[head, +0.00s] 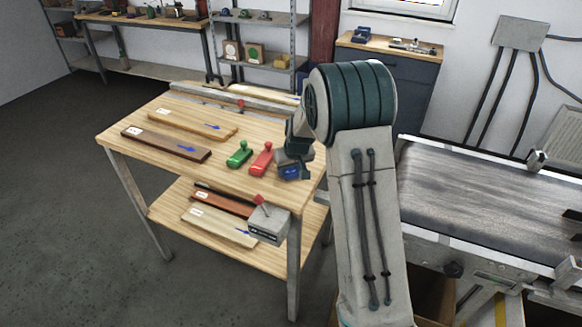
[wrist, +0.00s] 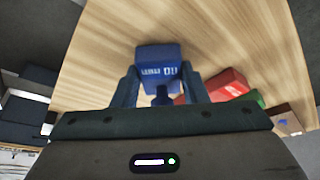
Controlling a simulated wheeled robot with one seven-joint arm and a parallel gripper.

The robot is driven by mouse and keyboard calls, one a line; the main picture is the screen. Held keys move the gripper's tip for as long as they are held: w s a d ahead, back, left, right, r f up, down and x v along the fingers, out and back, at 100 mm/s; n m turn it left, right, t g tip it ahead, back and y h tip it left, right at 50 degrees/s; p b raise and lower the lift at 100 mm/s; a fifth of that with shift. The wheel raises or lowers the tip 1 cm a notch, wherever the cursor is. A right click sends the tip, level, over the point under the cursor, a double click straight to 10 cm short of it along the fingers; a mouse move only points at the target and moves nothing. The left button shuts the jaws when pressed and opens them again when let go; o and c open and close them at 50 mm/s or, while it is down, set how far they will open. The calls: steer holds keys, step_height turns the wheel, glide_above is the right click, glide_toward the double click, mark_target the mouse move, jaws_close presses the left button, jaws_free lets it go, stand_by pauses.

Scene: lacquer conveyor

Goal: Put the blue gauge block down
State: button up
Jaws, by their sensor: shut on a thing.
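The blue gauge block (wrist: 160,56) is between my gripper's fingers (wrist: 162,88) in the wrist view, with white markings on its face. In the head view my gripper (head: 291,166) is over the right part of the wooden table (head: 140,125), with the blue block (head: 290,172) at its lower end. My gripper is shut on the block. I cannot tell whether the block touches the tabletop. A red block with a knob (head: 262,158) lies just left of it, and a green one (head: 239,154) further left. Both also show in the wrist view, partly hidden by my gripper.
Wooden boards with blue arrows (head: 165,145) lie on the table's left part. A lower shelf holds more boards (head: 215,228) and a grey box with a red knob (head: 268,225). A conveyor (head: 480,200) stands to the right. Bare tabletop shows in front of the blocks.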

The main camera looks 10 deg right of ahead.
steer(key=shift+f, duration=0.1)
steer(key=o, duration=0.7)
steer(key=shift+f, duration=0.1)
steer(key=o, duration=0.5)
steer(key=shift+c, duration=0.2)
steer(key=shift+r, duration=0.2)
steer(key=shift+r, duration=0.2)
steer(key=a+b+v, duration=0.1)
steer(key=b+v, duration=0.1)
steer(key=v, duration=0.9)
steer(key=s+r+m, duration=0.1)
steer(key=s+r, duration=0.1)
steer(key=s, duration=1.4)
steer(key=s+r+g, duration=0.1)
steer(key=s, duration=1.5)
steer(key=shift+r+m+g+h, duration=0.3)
steer(key=shift+r+m+h, duration=0.05)
steer(key=shift+m+h, duration=0.05)
